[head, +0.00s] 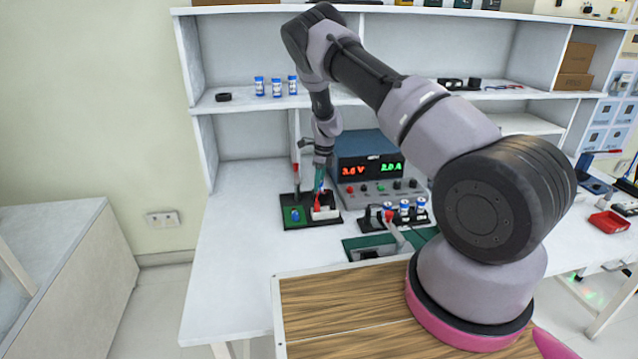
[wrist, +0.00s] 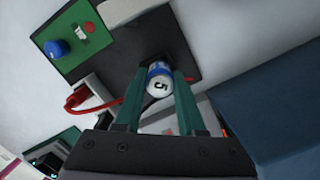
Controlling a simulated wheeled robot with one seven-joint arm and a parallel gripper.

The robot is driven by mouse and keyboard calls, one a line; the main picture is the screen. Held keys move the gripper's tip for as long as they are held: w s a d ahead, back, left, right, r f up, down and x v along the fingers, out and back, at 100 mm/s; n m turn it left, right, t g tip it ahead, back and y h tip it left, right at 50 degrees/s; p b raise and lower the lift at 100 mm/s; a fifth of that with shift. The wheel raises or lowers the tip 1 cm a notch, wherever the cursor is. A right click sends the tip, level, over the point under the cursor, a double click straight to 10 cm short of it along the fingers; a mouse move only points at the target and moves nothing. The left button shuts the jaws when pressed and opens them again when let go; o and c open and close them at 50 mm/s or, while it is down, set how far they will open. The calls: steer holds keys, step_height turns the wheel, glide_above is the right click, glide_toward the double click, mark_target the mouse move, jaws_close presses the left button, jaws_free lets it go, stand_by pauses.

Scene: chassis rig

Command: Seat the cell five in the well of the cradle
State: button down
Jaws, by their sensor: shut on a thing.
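The cell five (wrist: 159,80), a small cylinder with a blue band and a white end marked 5, is upright between the two green fingers of my gripper (wrist: 158,98) in the wrist view. My gripper (head: 321,186) is shut on it, above the right part of a black base plate (head: 305,222). A white block (head: 325,213) with a red part stands there, which looks like the cradle. In the wrist view the white block (wrist: 88,91) shows with a red lead and is partly behind the fingers. Its well is hidden, and I cannot tell whether the cell touches it.
A green pad (head: 289,217) with a blue cylinder (head: 296,214) lies left on the plate. A power supply (head: 374,160) reading 3.6 V and 2.0 A stands close on the right. A rack (head: 398,217) holds several cells. Bench space to the left is clear.

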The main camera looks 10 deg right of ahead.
steer(key=c, duration=0.5)
jaws_free()
steer(key=shift+f, duration=0.1)
